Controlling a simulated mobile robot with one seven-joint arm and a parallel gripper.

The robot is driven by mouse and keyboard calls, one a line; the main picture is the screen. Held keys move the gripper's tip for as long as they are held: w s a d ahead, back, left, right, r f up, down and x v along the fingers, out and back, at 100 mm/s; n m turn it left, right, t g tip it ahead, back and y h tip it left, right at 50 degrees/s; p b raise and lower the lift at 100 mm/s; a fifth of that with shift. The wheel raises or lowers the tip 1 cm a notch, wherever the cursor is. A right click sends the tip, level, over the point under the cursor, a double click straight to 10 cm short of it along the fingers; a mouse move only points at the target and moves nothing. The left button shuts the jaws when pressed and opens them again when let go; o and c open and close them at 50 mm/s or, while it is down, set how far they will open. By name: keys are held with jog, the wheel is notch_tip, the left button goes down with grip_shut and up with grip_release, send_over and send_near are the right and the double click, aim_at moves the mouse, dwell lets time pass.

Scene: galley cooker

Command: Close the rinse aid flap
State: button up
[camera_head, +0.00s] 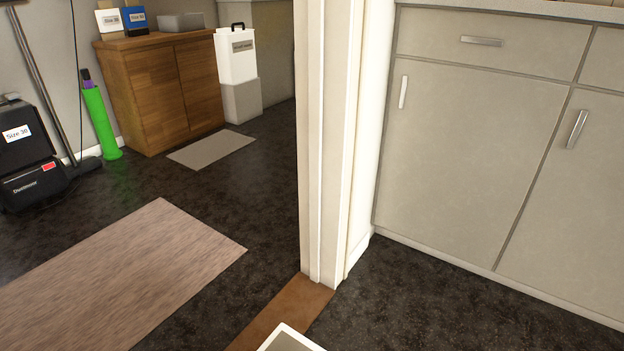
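The rinse aid flap is not visible in the head view, and no open appliance shows. My gripper is not in view. The grey cabinet front (465,150) on the right has closed doors and closed drawers with metal handles.
A white door post (335,140) stands mid-view, with a brown threshold strip (283,312) at its foot. Left are a beige rug (140,275), small mat (211,149), wooden cabinet (160,90), white container (236,58), green cylinder (101,122) and black vacuum cleaner (30,160). Dark floor between is clear.

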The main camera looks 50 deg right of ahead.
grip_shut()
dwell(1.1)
